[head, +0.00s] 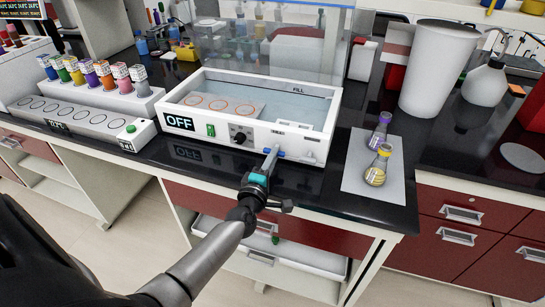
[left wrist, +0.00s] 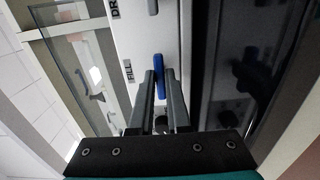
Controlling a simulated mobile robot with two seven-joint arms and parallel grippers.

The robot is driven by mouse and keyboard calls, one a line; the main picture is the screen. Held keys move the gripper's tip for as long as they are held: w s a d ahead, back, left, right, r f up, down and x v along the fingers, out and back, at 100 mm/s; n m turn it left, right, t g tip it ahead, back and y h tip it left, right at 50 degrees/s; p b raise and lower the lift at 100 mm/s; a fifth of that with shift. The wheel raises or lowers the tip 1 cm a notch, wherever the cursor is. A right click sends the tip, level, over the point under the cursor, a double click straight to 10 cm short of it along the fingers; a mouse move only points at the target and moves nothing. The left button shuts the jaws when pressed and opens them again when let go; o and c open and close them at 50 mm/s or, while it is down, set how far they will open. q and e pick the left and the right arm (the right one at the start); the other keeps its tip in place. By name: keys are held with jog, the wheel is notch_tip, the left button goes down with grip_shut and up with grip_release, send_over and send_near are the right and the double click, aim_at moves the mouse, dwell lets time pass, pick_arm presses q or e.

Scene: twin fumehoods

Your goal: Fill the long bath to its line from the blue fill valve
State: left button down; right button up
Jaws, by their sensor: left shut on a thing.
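The long bath (head: 190,143) is a white open-topped tank on the black bench, its display reading OFF. Inside are a rack with orange rings and a pale bluish area; the exact water level is hard to tell. A FILL mark shows on its inner back wall. My left gripper (head: 271,157) is at the right part of its front panel, shut on the blue fill valve (head: 281,153). In the left wrist view, the blue handle (left wrist: 161,76) sits between the fingertips (left wrist: 160,82), beside the FILL label. My right gripper is not in view.
A green switch (head: 211,130) and black knob (head: 240,138) are on the bath's front. A rack of coloured bottles (head: 100,97) stands at left. A tall white container (head: 437,70) is behind right.

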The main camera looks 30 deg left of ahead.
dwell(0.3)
pick_arm(q)
jog(key=c, duration=0.9)
grip_release()
jog(key=p+v, duration=0.1)
jog(key=v, duration=1.4)
jog(key=shift+s, duration=0.2)
jog(key=shift+f, duration=0.15)
jog(key=s+d+f+m+g+h+b, duration=0.1)
jog(key=s+d+f+m+g, duration=0.2)
jog(key=f, duration=0.6)
jog(key=s+d+f+m+g+h+b, duration=0.1)
jog(key=s+f+m+g+h, duration=0.15)
jog(key=f+m, duration=0.45)
jog(key=s+d+f+m+g+h+b, duration=0.1)
jog(key=s+d+f+m, duration=0.15)
jog(key=f, duration=0.75)
jog(key=s+f+m+g, duration=0.3)
jog(key=s+f, duration=0.3)
jog(key=s, duration=0.2)
jog(key=s+d+f+m+g+b, duration=0.1)
jog(key=s+f+m+g, duration=0.2)
jog(key=s, duration=0.5)
jog(key=s+d+f+m+g, duration=0.1)
jog(key=s+f+m+g, duration=0.3)
jog(key=s+f, duration=0.4)
jog(key=shift+s+d+f+m+b, duration=0.25)
jog(key=shift+s+f+m+b, duration=0.05)
jog(key=shift+m+b, duration=0.05)
